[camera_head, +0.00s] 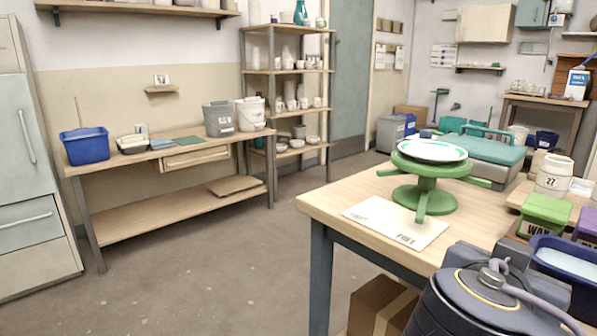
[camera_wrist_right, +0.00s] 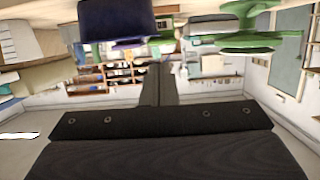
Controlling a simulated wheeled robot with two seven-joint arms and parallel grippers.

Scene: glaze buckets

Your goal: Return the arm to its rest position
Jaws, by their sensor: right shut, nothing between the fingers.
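My right gripper (camera_wrist_right: 158,72) shows in the right wrist view, with its dark fingers together and nothing between them. The wrist view is upside down, and the gripper is clear of the things behind it. My left gripper is in neither view. In the head view no gripper can be made out clearly.
A wooden table (camera_head: 330,203) at the right holds a green turntable (camera_head: 425,190) with a white plate (camera_head: 432,151), a green tub (camera_head: 543,215) and a blue bin (camera_head: 570,262). Floor (camera_head: 200,270) is clear at left.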

